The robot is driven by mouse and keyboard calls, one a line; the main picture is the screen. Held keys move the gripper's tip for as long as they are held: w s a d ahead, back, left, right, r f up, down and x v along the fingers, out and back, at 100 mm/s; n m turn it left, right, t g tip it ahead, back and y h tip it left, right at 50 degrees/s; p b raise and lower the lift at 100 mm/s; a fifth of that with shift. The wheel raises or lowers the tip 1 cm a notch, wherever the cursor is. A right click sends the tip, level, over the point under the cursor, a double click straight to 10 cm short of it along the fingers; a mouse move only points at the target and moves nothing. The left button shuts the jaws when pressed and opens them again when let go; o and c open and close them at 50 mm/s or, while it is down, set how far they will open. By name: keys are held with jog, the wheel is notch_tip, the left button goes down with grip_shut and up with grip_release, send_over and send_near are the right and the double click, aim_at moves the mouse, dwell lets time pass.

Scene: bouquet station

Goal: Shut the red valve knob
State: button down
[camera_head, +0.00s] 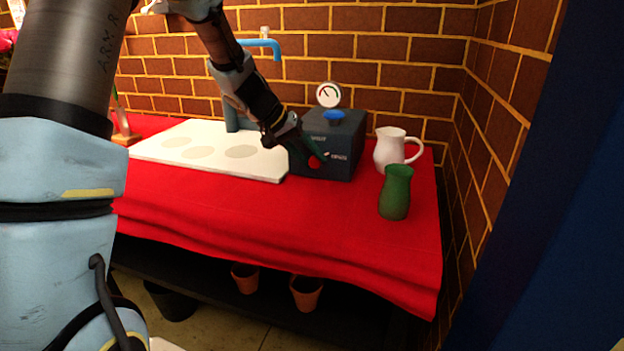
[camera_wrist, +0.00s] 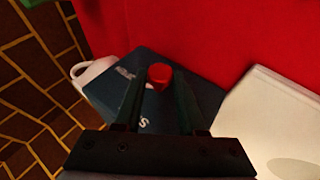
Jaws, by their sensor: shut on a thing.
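The red valve knob (camera_head: 314,162) sits on the front face of a dark blue-grey box (camera_head: 345,140) on the red-covered table. In the wrist view the red knob (camera_wrist: 160,75) shows between the tips of my gripper (camera_wrist: 158,90). My gripper (camera_head: 318,156) reaches the box front from the left in the head view, and its fingers are closed on the knob. The fingers hide part of the knob and of the lettering on the box. A blue knob (camera_head: 334,116) and a round white gauge (camera_head: 328,95) are at the top of the box.
A white jug (camera_head: 392,150) and a green vase (camera_head: 396,192) stand to the right of the box. A white board (camera_head: 210,150) with round marks lies to the left, below a blue tap (camera_head: 262,44). The red cloth (camera_head: 300,215) in front is clear. A brick wall stands behind.

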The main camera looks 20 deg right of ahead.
jog(key=b, duration=0.1)
jog(key=f+g+h+b, duration=0.1)
jog(key=b, duration=0.1)
jog(key=h+b, duration=0.1)
jog(key=shift+w+a+f+n+b, duration=0.2)
jog(key=shift+w+a+n+b, duration=0.05)
jog(key=shift+n+b, duration=0.1)
jog(key=g+h+b, duration=0.1)
jog(key=h+b, duration=0.1)
jog(key=b, duration=0.1)
jog(key=shift+a+n+g+b, duration=0.1)
jog(key=shift+n+g+b, duration=0.15)
jog(key=shift+g+b, duration=0.15)
jog(key=n+g+h+b, duration=0.1)
jog(key=h+b, duration=0.1)
jog(key=b, duration=0.1)
jog(key=shift+w+f+g+h, duration=0.1)
jog(key=shift+g+h, duration=0.2)
jog(key=shift+g, duration=0.1)
jog(key=shift+n+g+h+b, duration=0.35)
jog(key=shift+h+b, duration=0.3)
jog(key=shift+h, duration=0.45)
jog(key=c, duration=0.5)
grip_release()
jog(key=shift+g, duration=0.25)
